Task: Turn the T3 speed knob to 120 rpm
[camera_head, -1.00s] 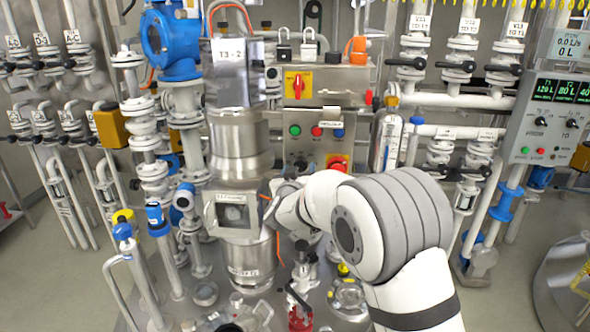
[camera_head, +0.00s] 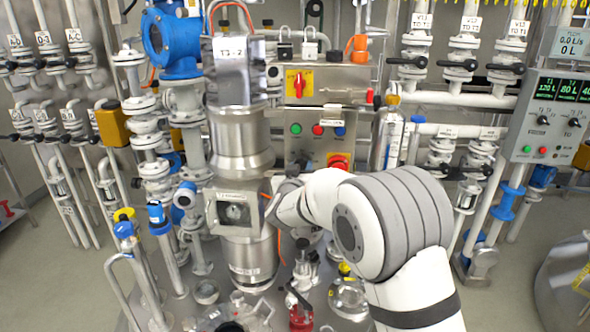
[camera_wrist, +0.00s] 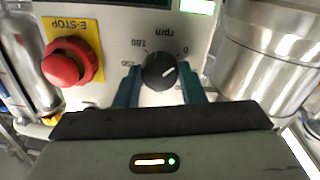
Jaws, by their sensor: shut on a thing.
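A black round knob (camera_wrist: 159,71) with a white pointer line sits on a pale panel (camera_wrist: 205,70) under the word "rpm" in the wrist view. Its pointer slants to the upper right, toward the side of the 0 mark. A 180 mark shows at its upper left. My gripper (camera_wrist: 160,88) is shut on the knob, with one teal finger on its left and one on its right. The label T3 is not readable on this panel. In the head view my arm's wrist hides the gripper and the knob.
A red E-STOP button (camera_wrist: 66,64) on a yellow plate is close left of the knob. A shiny metal cylinder (camera_wrist: 267,55) stands close on the right. In the head view, a steel vessel (camera_head: 240,145) stands left of my arm, with a button box (camera_head: 318,130) behind.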

